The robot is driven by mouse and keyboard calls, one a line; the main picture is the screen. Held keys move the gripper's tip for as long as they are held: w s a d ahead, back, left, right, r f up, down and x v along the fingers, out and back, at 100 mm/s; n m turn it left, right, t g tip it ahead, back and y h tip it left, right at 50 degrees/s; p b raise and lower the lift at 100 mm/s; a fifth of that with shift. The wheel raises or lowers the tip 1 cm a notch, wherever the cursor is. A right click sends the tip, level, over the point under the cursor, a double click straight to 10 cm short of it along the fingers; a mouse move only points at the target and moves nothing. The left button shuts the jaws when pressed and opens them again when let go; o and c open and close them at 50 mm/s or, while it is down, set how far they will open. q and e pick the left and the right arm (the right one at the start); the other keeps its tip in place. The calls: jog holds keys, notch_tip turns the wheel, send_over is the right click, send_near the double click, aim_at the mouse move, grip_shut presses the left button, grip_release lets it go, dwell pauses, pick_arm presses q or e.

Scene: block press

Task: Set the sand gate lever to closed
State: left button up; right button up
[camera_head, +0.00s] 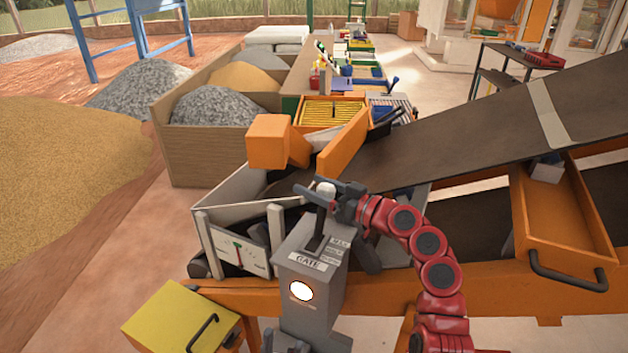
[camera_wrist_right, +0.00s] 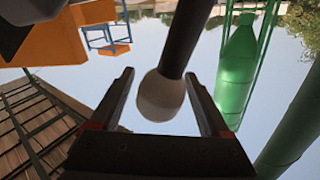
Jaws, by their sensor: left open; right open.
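The gate control is a grey box (camera_head: 320,285) labelled GATE, with a lit round lamp on its front and small position labels beside its slot, too small to read. Its dark lever (camera_head: 321,222) rises from the slot and ends in a pale knob (camera_head: 326,188). My right gripper (camera_head: 314,191) is open at the knob, its fingers on either side. In the right wrist view the knob (camera_wrist_right: 161,96) lies between the spread fingers (camera_wrist_right: 159,74), with gaps visible. My left gripper (camera_head: 285,342) is low at the bottom edge, partly out of view, beside the box's base.
A conveyor belt (camera_head: 450,140) climbs to the right behind the box. A white-walled hopper with a gauge (camera_head: 238,250) stands left of it. A yellow box (camera_head: 180,322) is at lower left, an orange drawer (camera_head: 560,215) at right. Gravel and sand bins stand behind.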

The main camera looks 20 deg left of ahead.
jog(key=shift+w+a, duration=0.1)
jog(key=shift+a, duration=0.15)
grip_shut()
dwell(0.4)
